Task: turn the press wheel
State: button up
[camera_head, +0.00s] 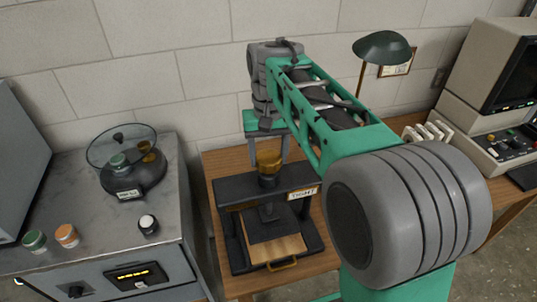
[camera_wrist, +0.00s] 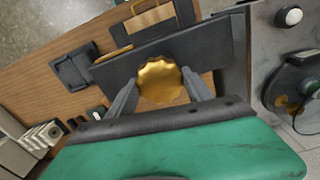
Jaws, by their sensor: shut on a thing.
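The press wheel (camera_head: 268,162) is a gold scalloped knob on top of a dark press (camera_head: 235,190) on the wooden table. My gripper (camera_head: 268,148) comes down over it from above. In the wrist view the wheel (camera_wrist: 160,82) sits between the two grey fingers of my gripper (camera_wrist: 162,90), one finger on each side. The jaws are shut on the wheel. The press has a label on its front crossbar and a wooden drawer board (camera_head: 275,250) with a brass handle below. The fingertips are partly hidden.
A grey cabinet top (camera_head: 170,215) at left carries a round glass-lidded device (camera_head: 122,160), green and orange knobs and a white-topped button. A green lamp (camera_head: 382,48) and a beige computer terminal (camera_head: 487,75) stand at right. A block wall is behind.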

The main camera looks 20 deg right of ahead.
aim_at(269, 156)
jog(key=o, duration=1.4)
jog(key=shift+c, duration=0.2)
jog(key=shift+r, duration=0.15)
notch_tip(269, 156, up, 8)
jog(key=shift+f, duration=0.2)
jog(key=s+f+n+t, duration=0.1)
jog(key=s+f+t, duration=0.2)
jog(key=s+f, duration=0.9)
notch_tip(269, 156, down, 3)
jog(key=shift+s+n+t, duration=0.3)
jog(key=shift+s+n, duration=0.05)
jog(key=shift+n, duration=0.05)
jog(key=shift+a, duration=0.1)
jog(key=shift+c, duration=0.5)
